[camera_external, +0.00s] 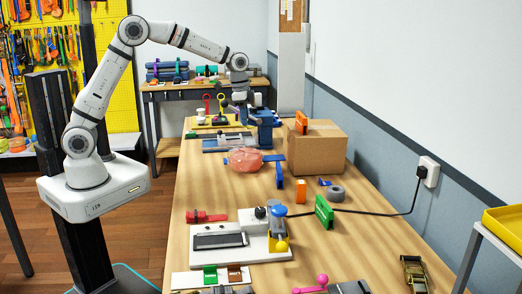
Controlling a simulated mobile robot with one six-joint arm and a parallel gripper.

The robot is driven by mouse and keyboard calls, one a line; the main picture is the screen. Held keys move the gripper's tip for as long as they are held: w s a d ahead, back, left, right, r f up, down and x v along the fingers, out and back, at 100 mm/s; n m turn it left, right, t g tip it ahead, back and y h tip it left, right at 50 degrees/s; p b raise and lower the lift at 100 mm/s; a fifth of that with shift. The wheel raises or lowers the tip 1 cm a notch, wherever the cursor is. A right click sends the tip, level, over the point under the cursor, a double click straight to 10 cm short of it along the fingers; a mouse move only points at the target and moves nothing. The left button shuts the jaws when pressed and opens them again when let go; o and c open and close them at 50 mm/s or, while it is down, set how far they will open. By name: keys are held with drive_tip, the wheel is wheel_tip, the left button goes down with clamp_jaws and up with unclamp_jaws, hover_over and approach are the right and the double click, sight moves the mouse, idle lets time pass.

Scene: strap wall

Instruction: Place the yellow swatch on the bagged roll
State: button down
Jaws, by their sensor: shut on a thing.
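My gripper (241,118) is at the far part of the long table, low over the work area and just left of a blue device. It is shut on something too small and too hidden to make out. I cannot pick out the yellow swatch for certain. A lumpy salmon-pink bundle (244,160), which looks like the bagged roll, lies on the table nearer the camera than my gripper. My gripper is apart from it.
A cardboard box (308,150) stands right of the bundle. The blue device (265,130) is behind it. Blue straps, a grey tape roll (335,193), a green clamp (324,212) and a white fixture (215,243) lie nearer.

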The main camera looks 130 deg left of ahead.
drive_tip(key=p, duration=0.1)
approach(247, 152)
drive_tip(key=f, duration=0.5)
drive_tip(key=shift+w, duration=0.35)
drive_tip(key=shift+f+b, duration=0.35)
drive_tip(key=shift+f, duration=0.15)
drive_tip(key=c, duration=1.4)
unclamp_jaws()
drive_tip(key=shift+o, duration=0.2)
drive_tip(key=shift+r, duration=0.15)
drive_tip(key=shift+r+p, duration=0.3)
drive_tip(key=shift+p, duration=0.1)
drive_tip(key=r, duration=0.8)
drive_tip(key=s+r+b, duration=0.1)
drive_tip(key=r, duration=0.3)
drive_tip(key=shift+s+d, duration=0.15)
drive_tip(key=shift+d, duration=0.25)
